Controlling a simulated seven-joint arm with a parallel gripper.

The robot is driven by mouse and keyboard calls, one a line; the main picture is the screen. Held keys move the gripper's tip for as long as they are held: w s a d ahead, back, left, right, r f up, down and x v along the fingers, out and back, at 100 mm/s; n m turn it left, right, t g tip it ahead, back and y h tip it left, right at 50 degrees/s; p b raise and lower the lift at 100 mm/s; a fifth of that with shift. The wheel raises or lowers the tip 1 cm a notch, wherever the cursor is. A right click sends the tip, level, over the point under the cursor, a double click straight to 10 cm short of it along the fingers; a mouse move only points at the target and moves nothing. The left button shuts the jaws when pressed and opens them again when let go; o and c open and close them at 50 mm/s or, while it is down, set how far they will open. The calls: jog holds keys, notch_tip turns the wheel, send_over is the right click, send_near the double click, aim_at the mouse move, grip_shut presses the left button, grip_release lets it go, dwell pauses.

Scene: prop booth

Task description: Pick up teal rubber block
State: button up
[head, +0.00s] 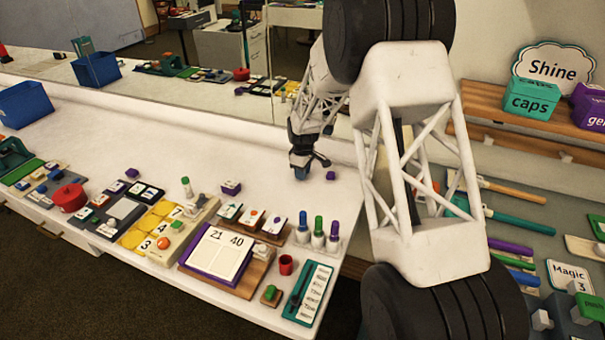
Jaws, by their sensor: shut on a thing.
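My gripper (303,163) is at the far side of the white table, near the foot of the mirror. It points down and is shut on a small blue-teal block, the teal rubber block (301,173). The dark fingers hide part of the block. The block is at or just above the tabletop; I cannot tell if it touches. A small purple block (331,175) lies on the table just right of my gripper, apart from it.
A blue bin (25,104) stands at the far left. Boards, cards, a red pot (69,197), capped bottles (318,232) and a red cup (286,265) line the front. Shelves with a teal caps box (530,98) are right. The table's back strip is mostly clear.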

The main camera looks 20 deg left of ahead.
jog(key=shift+r, duration=0.6)
notch_tip(320, 180, up, 2)
jog(key=s+d, duration=0.3)
jog(key=s, duration=0.1)
jog(key=s+d, duration=0.3)
jog(key=s, duration=0.2)
jog(key=s+d+r, duration=0.1)
jog(key=s+d, duration=0.1)
jog(key=s, duration=0.2)
jog(key=shift+s+d+r, duration=0.1)
jog(key=shift+s+d, duration=0.1)
jog(key=shift+d, duration=0.2)
